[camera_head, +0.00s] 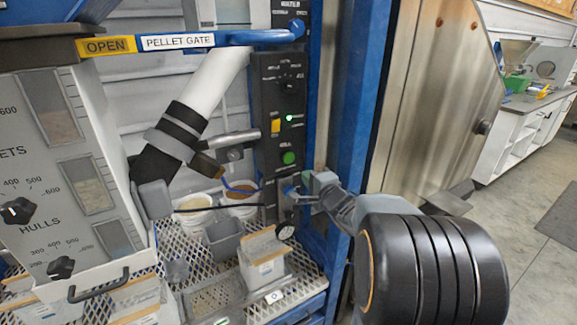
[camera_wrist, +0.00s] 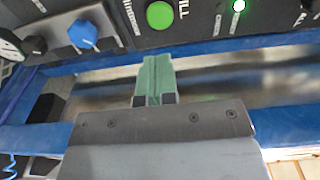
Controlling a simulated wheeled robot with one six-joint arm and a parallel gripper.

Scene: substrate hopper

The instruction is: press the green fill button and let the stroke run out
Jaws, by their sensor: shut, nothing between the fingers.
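The green fill button (camera_head: 289,157) is a round button on the dark control panel (camera_head: 270,107), below a small lit green lamp (camera_head: 289,118). In the wrist view the button (camera_wrist: 160,15) is near the top edge, with the lit lamp (camera_wrist: 239,5) to its right. My gripper (camera_wrist: 156,60) is shut and empty, its greenish fingers pointing toward the panel. Their tips show just below the button in that view, apart from it. In the head view my gripper (camera_head: 310,185) is beside the lower panel, below and right of the button; its fingertips are hard to make out.
A blue knob (camera_wrist: 83,35) and a gauge (camera_wrist: 10,46) lie left of the button in the wrist view. A blue upright post (camera_head: 352,130) stands right of the panel. A mesh shelf with tubs and a box (camera_head: 264,265) lies below. Open floor (camera_head: 525,200) is at right.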

